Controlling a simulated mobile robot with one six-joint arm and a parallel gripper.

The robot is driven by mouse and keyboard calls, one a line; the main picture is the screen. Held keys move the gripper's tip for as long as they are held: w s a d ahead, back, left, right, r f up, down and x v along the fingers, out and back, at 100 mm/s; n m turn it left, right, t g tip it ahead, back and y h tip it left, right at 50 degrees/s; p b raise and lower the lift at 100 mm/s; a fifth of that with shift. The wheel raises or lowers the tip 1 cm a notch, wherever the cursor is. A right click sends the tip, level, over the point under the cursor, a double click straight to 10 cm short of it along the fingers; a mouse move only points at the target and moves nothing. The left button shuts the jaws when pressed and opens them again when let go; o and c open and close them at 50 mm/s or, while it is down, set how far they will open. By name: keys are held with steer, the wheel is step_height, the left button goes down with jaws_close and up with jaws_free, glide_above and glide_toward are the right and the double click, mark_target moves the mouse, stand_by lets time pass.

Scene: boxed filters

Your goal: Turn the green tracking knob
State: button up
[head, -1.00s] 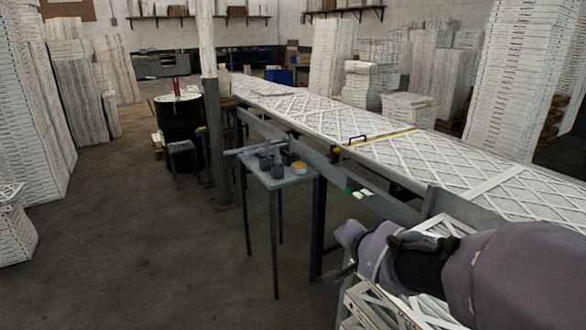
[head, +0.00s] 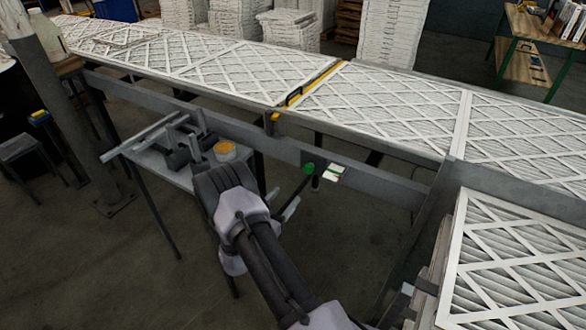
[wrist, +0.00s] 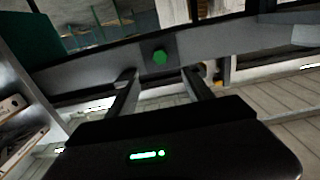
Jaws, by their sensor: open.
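The green tracking knob (head: 308,168) is a small round green cap on the grey side rail of the conveyor, beside a small white and green label (head: 333,173). In the wrist view the knob (wrist: 160,57) shows just beyond and above the fingertips, near the middle between them. My gripper (wrist: 158,76) is open with nothing between its fingers, and it points at the rail. In the head view my gripper (head: 291,203) is partly hidden behind my arm, in front of and below the knob. I cannot tell the exact gap to the knob.
The conveyor (head: 372,146) carries large white lattice-faced filters. A small side table (head: 178,173) with dark parts and an orange-yellow roll (head: 225,150) stands left of my arm. A stacked filter (head: 505,262) is at the lower right. A post (head: 55,90) stands at the left.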

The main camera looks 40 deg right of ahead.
mark_target(307, 171)
steer(key=b+x, duration=0.1)
steer(key=x, duration=0.5)
steer(key=b+x, duration=0.1)
steer(key=x, duration=0.6)
steer(key=shift+d+f+b, duration=0.2)
steer(key=shift+d+b, duration=0.05)
steer(key=shift+b, duration=0.15)
steer(key=shift+w+d+r, duration=0.1)
steer(key=shift+w+d, duration=0.1)
steer(key=shift+d, duration=0.3)
steer(key=shift+c, duration=0.2)
jaws_close()
